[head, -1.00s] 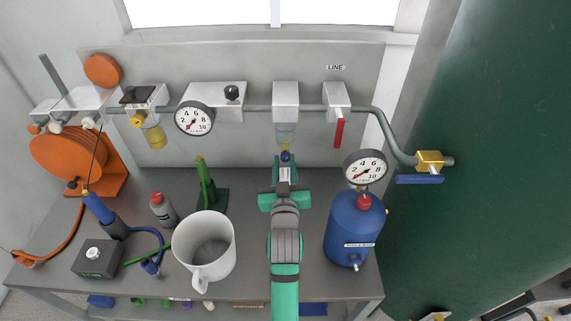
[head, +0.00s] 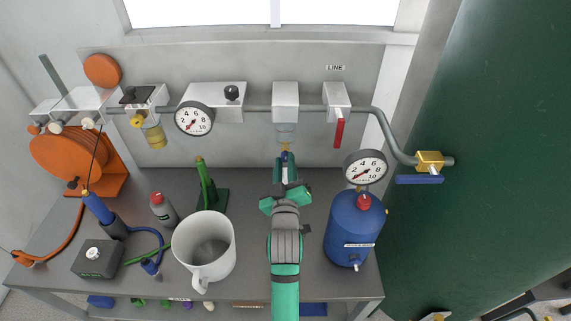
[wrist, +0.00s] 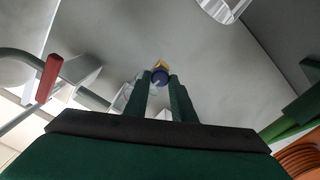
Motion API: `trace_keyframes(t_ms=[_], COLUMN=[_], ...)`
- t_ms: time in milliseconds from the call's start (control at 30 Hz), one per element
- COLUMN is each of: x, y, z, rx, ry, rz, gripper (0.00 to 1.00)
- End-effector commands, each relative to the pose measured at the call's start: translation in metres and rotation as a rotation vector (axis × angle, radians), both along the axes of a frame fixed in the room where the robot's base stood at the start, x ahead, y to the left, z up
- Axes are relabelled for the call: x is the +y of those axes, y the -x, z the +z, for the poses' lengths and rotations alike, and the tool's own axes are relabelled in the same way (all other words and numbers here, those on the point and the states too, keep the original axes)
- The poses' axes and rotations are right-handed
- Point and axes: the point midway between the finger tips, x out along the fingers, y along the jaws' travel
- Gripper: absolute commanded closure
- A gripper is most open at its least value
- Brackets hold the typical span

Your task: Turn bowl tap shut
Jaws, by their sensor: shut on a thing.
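The bowl tap is a small blue knob (wrist: 159,78) on a brass fitting (wrist: 162,65). It hangs below the clear bowl (head: 286,128) of the middle grey unit on the back panel. My gripper (head: 286,160) reaches up to it from below and is shut on the knob. In the wrist view the two green fingers (wrist: 160,84) stand on either side of the knob. In the head view the fingers hide most of the knob, and the brass fitting (head: 285,147) shows just above them.
A white mug (head: 205,247) stands left of my arm. A blue tank (head: 355,230) with a dial gauge (head: 365,168) stands to the right. A red lever (head: 339,133) hangs from the LINE valve. A green stand (head: 210,195) is at the left.

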Motion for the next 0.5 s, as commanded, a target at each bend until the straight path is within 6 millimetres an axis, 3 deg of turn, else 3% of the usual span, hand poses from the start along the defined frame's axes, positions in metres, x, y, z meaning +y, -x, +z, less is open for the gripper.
trace_keyframes(t_ms=[500], x=[-0.0001], y=[-0.0003], z=[-0.0016], rx=[0.003], ry=[0.165], rz=[-0.001], gripper=[0.99])
